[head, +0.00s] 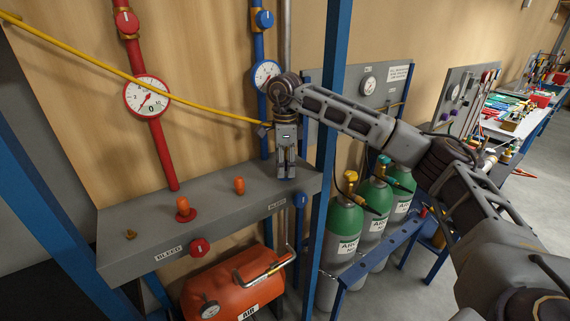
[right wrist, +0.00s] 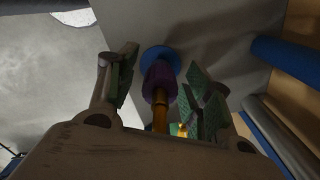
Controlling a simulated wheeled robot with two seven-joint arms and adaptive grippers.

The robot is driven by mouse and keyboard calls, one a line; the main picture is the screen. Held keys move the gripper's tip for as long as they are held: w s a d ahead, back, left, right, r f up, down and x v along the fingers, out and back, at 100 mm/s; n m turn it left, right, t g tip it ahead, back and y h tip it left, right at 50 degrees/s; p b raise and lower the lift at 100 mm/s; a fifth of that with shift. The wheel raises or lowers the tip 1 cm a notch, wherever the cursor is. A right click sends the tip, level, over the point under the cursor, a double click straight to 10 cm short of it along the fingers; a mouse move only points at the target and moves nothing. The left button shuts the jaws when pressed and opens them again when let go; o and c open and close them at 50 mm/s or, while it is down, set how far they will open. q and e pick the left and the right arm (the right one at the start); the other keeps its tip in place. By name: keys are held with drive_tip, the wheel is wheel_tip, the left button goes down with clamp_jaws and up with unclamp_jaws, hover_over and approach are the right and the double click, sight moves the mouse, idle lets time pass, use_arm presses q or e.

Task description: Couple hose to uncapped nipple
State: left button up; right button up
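My right gripper (head: 287,176) points down at the right end of the grey shelf (head: 225,211). In the right wrist view its fingers (right wrist: 163,88) are open, one on each side of a purple collar (right wrist: 158,82) on a brass stem (right wrist: 160,116), with gaps visible. A blue disc (right wrist: 160,56) lies beyond the collar. I cannot tell whether the stem is a nipple or the hose end. The yellow hose (head: 150,83) runs from the upper left to my right wrist, where its end is hidden. An orange cap (head: 183,207) stands on a red disc; another orange piece (head: 239,186) stands beside it. My left gripper is not visible.
A small brass piece (head: 131,234) is on the shelf's left end. A red gauge (head: 147,96) and a blue gauge (head: 265,74) are on pipes behind. A blue post (head: 328,150) stands close right of my gripper. Green cylinders (head: 374,208) stand beyond it.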

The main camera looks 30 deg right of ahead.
drive_tip(key=shift+r, duration=0.2)
drive_tip(key=shift+r, duration=5.85)
